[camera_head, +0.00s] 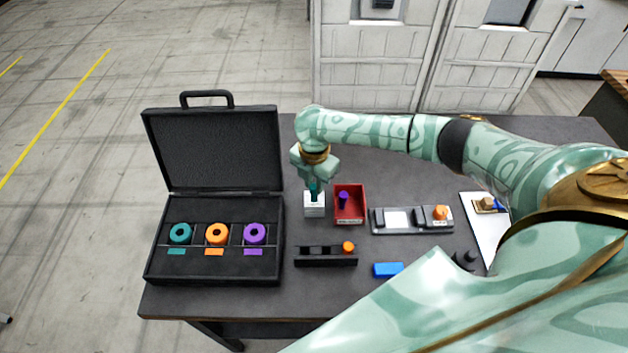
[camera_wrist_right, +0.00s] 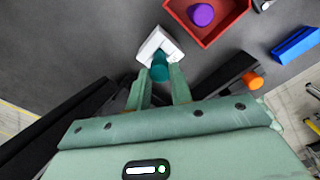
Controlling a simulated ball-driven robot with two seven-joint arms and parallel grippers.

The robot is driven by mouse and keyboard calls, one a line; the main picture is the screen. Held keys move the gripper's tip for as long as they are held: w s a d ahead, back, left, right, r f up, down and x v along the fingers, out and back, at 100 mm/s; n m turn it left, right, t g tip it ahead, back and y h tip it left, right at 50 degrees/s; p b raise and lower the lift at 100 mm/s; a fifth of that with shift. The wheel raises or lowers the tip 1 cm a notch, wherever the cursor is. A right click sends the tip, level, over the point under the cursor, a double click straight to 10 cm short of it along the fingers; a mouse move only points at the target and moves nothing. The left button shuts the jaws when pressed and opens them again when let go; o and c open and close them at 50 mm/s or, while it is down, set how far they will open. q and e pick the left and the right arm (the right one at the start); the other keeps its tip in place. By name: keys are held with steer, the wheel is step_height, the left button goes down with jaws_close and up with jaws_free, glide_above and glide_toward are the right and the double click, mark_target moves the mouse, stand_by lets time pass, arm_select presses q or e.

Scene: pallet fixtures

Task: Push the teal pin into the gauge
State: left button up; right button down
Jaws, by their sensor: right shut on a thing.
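The teal pin (camera_head: 314,190) is upright between the fingers of my right gripper (camera_head: 313,184), which is shut on it. The white block that looks like the gauge (camera_head: 314,209) stands directly under the pin on the table. In the right wrist view the teal pin (camera_wrist_right: 160,70) sits between the fingertips (camera_wrist_right: 161,82), and its far end overlaps the white gauge (camera_wrist_right: 153,42). I cannot tell whether the pin is inside the gauge's hole or only over it. My left gripper is not in view.
A red tray (camera_head: 350,219) with a purple pin (camera_head: 344,199) is close to the right of the gauge. A black rack (camera_head: 326,260) with an orange pin is in front. An open black case (camera_head: 215,267) with coloured rings stands left. A grey fixture (camera_head: 411,228) and blue block (camera_head: 388,270) lie right.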

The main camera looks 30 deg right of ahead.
steer(key=shift+f, duration=0.15)
steer(key=c, duration=0.8)
jaws_free()
steer(key=shift+o, duration=0.2)
step_height(320, 180, up, 9)
steer(key=p, duration=1)
steer(key=shift+p, duration=0.35)
